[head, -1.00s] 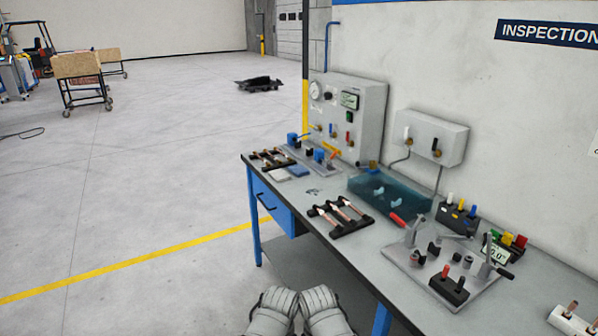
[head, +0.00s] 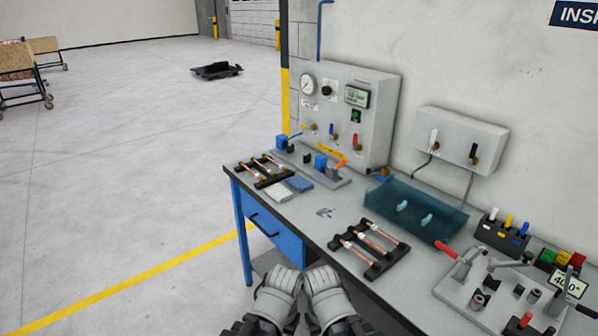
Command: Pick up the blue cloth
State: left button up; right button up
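The blue cloth (head: 299,184) lies flat on the grey workbench (head: 340,198), right beside a white cloth (head: 278,192), toward the bench's far left end. My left gripper (head: 283,274) and my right gripper (head: 323,276) are side by side at the bottom middle, in front of the bench's front edge. Both are apart from the blue cloth, which lies beyond them. Their grey backs face the camera, so I cannot see whether the fingers are open or shut. Nothing shows held in either.
A rack of copper tubes (head: 264,170) stands behind the cloths at left, another tube rack (head: 369,247) nearer at right. A test panel (head: 349,115), a translucent blue tray (head: 416,210) and a bending fixture (head: 500,290) are also on the bench.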

aim_at(301, 185)
jog(key=i+j+z, duration=0.1)
jog(key=i+j, duration=0.15)
jog(key=i+j+z, duration=0.1)
jog(key=i+j, duration=0.15)
jog(key=j, duration=0.2)
jog(key=i+j, duration=0.25)
jog(key=i+j+z, duration=0.15)
jog(key=j, duration=0.3)
jog(key=i+j+z, duration=0.1)
jog(key=i+j, duration=0.15)
jog(key=j, duration=0.15)
